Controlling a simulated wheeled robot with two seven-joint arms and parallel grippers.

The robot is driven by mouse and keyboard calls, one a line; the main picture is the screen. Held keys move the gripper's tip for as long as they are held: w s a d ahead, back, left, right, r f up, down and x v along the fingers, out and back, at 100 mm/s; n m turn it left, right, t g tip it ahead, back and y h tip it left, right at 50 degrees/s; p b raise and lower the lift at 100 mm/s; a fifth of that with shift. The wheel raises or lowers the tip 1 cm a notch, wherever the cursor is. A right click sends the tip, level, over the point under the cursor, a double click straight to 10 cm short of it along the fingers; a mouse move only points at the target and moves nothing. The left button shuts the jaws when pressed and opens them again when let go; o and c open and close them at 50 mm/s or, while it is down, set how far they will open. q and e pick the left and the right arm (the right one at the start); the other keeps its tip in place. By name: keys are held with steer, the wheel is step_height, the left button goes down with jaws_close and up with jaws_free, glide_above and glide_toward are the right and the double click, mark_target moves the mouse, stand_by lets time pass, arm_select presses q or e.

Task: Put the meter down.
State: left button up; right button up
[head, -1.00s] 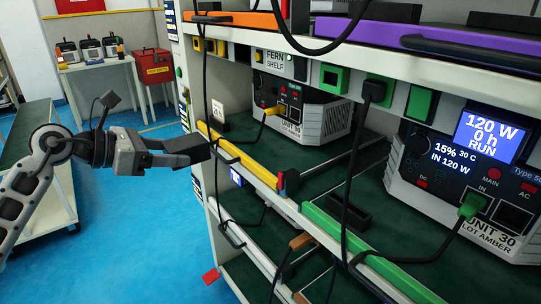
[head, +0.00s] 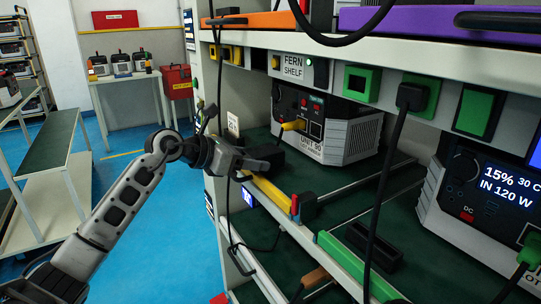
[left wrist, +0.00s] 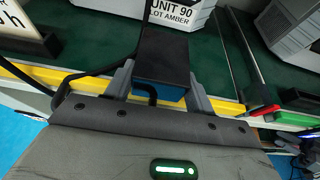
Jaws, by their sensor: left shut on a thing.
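My left gripper (head: 256,165) is at the front of the fern shelf, over its yellow edge strip, facing inward. Its jaws (left wrist: 158,92) are shut on the meter, a dark block (head: 270,156) with a blue end that shows in the left wrist view (left wrist: 162,56). A black lead loops near the jaws. The meter is in front of UNIT 90 (head: 342,141) and over the green shelf deck. I cannot tell whether it touches the deck. Its display is hidden. My right gripper is not in view.
A yellow plug (head: 294,125) sits in UNIT 90. A small card (head: 232,124) stands at the shelf's left. A red-and-dark piece (head: 304,207) is on the front rail. Green deck (left wrist: 209,62) right of the meter is clear. A black cable (head: 385,180) hangs in front.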

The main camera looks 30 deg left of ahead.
mark_target(261, 151)
arm_select(q)
steer(key=shift+w+d, duration=0.45)
steer(key=shift+w, duration=0.35)
steer(key=w+d, duration=0.2)
steer(key=w, duration=0.1)
steer(key=shift+r, duration=0.1)
steer(key=shift+f, duration=0.7)
steer(key=shift+a+f, duration=0.15)
steer(key=shift+f, duration=0.15)
steer(key=o, duration=1.3)
